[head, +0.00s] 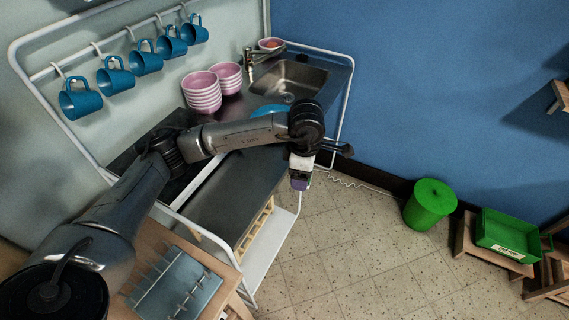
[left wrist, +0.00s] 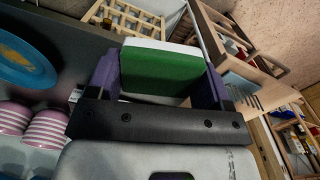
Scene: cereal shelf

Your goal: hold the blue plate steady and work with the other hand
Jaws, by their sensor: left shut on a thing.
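The blue plate (head: 271,109) lies on the counter by the sink in the head view, partly hidden behind my left arm. My left gripper (head: 299,182) points down beyond the counter's front edge, apart from the plate. In the left wrist view its purple fingers are shut on a green and white block (left wrist: 160,70), which looks like a sponge. My right gripper is not in view.
Stacks of pink bowls (head: 202,92) stand on the counter beside the sink (head: 292,78). Several blue mugs (head: 115,76) hang from a rail above. A wooden rack (head: 254,232) sits under the counter. A green bin (head: 429,204) stands on the floor, which is largely clear.

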